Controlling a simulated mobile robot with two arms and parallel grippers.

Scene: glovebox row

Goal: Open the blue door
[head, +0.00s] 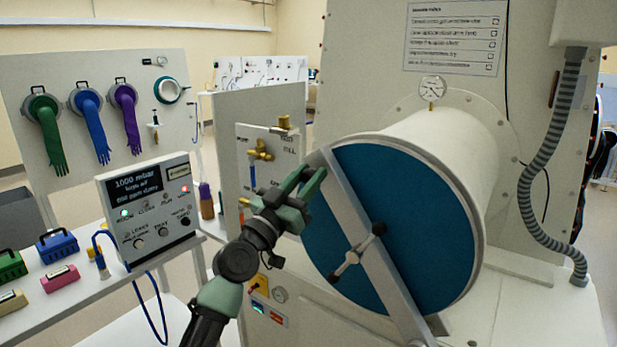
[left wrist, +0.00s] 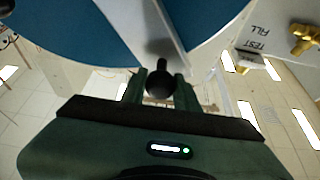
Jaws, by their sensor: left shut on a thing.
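The blue door (head: 372,190) is a large round disc across the front end of a white cylindrical chamber (head: 440,140). It appears flush with the rim. A grey bar (head: 345,195) runs slantwise across it, with a T-shaped handle (head: 358,250) at the middle. My left gripper (head: 306,183) is at the door's upper left edge, by the bar's upper end. In the left wrist view its fingers are shut on a dark round knob (left wrist: 160,82), beside the bar (left wrist: 150,35) and blue door (left wrist: 85,30). My right gripper is out of view.
A pressure gauge (head: 432,88) tops the chamber, and a ribbed hose (head: 547,150) hangs at right. A control box (head: 150,208) and small coloured cases (head: 57,245) stand on a left bench. Brass valves (head: 262,150) are behind my gripper.

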